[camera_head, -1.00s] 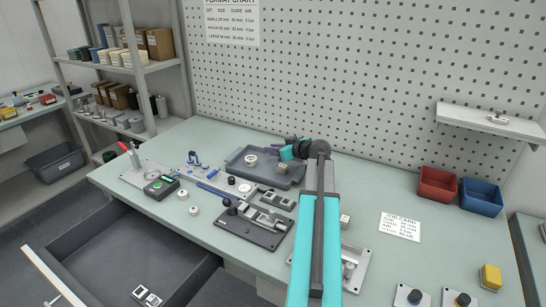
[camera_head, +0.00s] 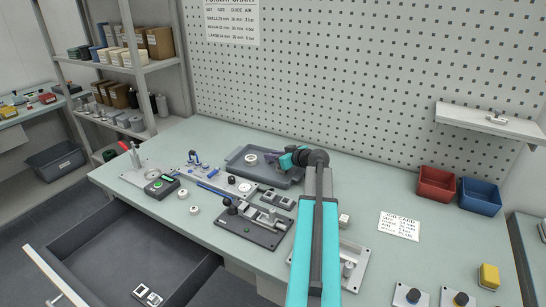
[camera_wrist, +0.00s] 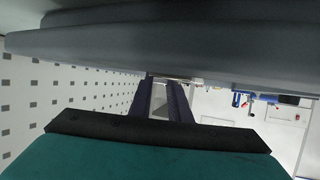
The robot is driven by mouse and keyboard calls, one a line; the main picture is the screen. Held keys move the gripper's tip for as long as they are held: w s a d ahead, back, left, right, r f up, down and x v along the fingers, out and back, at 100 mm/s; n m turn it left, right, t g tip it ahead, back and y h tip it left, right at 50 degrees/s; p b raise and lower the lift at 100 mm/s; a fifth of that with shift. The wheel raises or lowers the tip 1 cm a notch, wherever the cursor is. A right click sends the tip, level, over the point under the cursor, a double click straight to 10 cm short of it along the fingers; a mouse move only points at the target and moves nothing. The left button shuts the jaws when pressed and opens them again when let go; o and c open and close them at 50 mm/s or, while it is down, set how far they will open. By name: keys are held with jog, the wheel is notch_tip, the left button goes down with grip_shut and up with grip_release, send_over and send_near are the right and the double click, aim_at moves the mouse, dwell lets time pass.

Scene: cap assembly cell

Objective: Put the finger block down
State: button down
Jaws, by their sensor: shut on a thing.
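My gripper (camera_head: 267,157) is over the grey tray (camera_head: 240,172) at the back of the bench, its dark fingers pointing left and slightly down. In the wrist view the two dark fingers (camera_wrist: 164,90) are shut on a small pale grey piece, the finger block (camera_wrist: 172,78), of which only a sliver shows between the tips. The broad grey body of the tray (camera_wrist: 150,45) fills the top of that view, close to the fingertips, and hides much. Whether the block touches the tray I cannot tell. In the head view I cannot make out the block clearly.
A white ring (camera_head: 251,159) lies in the tray, left of my fingers. A dark fixture plate (camera_head: 262,236) and a green-screened device (camera_head: 161,187) stand in front. Red (camera_head: 437,186) and blue (camera_head: 480,196) bins are at the right.

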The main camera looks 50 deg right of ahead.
jog(key=c, duration=1.7)
grip_release()
jog(key=shift+o, duration=0.2)
jog(key=shift+r, duration=0.1)
jog(key=b+v, duration=0.1)
jog(key=v, duration=1.1)
jog(key=shift+b, duration=0.4)
jog(key=shift+w+r, duration=0.1)
